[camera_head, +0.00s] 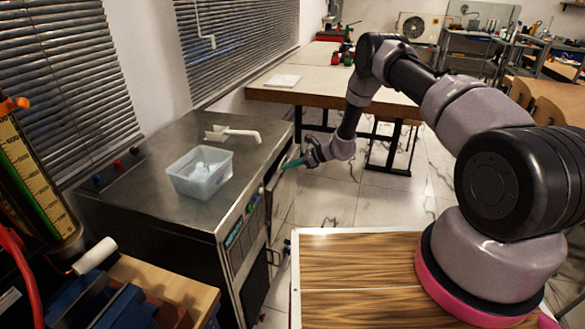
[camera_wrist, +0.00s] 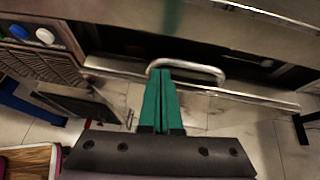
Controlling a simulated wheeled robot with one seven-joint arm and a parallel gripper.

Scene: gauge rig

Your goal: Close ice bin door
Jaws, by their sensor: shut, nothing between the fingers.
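The ice bin door shows in the wrist view as a long narrow metal edge (camera_wrist: 255,97) with a bent bar handle (camera_wrist: 205,69). A dark gap lies between this edge and the counter front, so the door looks at least partly open. In the head view, its panel (camera_head: 284,203) stands out at the cabinet's far front, partly behind my gripper. My gripper (camera_head: 292,164) has its teal fingers together with nothing between them. In the wrist view, the fingertips (camera_wrist: 160,73) overlap the handle's left part; I cannot tell whether they touch it.
The steel counter (camera_head: 150,205) holds a clear bin (camera_head: 200,178) and a white tap-like piece (camera_head: 232,134). Knobs (camera_wrist: 45,36) sit on its front. A lower dark flap (camera_wrist: 85,104) juts out nearer me. A wooden-topped table (camera_head: 325,75) stands beyond. Tiled floor is open to the right.

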